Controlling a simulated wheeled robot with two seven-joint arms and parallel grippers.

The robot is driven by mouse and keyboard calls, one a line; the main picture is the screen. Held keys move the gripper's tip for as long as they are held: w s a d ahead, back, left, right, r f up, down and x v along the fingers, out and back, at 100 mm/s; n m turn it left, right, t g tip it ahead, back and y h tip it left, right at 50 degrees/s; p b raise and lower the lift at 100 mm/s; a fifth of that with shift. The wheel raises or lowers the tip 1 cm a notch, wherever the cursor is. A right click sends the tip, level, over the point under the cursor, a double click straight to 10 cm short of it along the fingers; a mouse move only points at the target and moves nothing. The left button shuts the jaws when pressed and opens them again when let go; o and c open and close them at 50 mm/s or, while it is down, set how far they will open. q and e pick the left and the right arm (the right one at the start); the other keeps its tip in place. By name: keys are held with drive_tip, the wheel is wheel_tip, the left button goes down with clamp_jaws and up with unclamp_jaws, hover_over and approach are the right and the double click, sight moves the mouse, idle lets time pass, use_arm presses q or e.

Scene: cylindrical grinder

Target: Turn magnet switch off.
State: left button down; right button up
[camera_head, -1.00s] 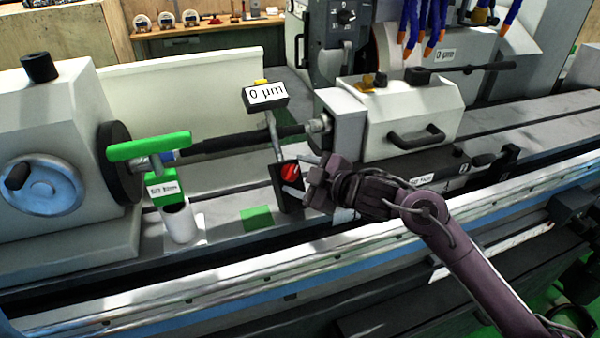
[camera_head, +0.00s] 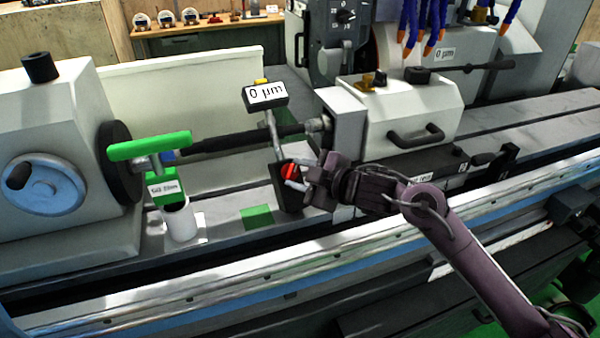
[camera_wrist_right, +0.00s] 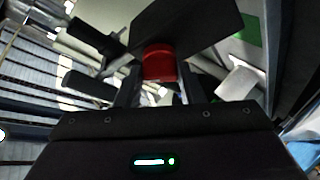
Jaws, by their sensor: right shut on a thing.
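The magnet switch is a red knob (camera_head: 289,171) on the dark magnetic base (camera_head: 283,197) of the gauge stand. In the right wrist view the red knob (camera_wrist_right: 159,63) sits between the fingers, in front of the black base. The right gripper is shut on the knob. The knob's exact turn angle is hard to read. My left gripper is not in view.
A green patch (camera_head: 257,217) lies on the bed beside the base. The black workpiece bar (camera_head: 240,139) runs behind the stand. The tailstock (camera_head: 410,115) stands behind my right gripper.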

drive_tip(key=n, duration=0.2)
drive_tip(key=n+g+p, duration=0.1)
drive_tip(key=shift+w+r, duration=0.15)
drive_tip(key=shift+r, duration=0.1)
drive_tip(key=shift+n+g+h, duration=0.4)
drive_tip(key=shift+n+g, duration=0.5)
drive_tip(key=shift+n, duration=1.3)
drive_tip(key=o, duration=1)
drive_tip(key=shift+s+d+r, duration=0.2)
drive_tip(key=shift+d+r, duration=0.05)
drive_tip(key=shift+d, duration=0.15)
drive_tip(key=b+v, duration=0.1)
drive_tip(key=v, duration=0.5)
drive_tip(key=shift+s+d+r, duration=0.2)
drive_tip(key=shift+d, duration=0.05)
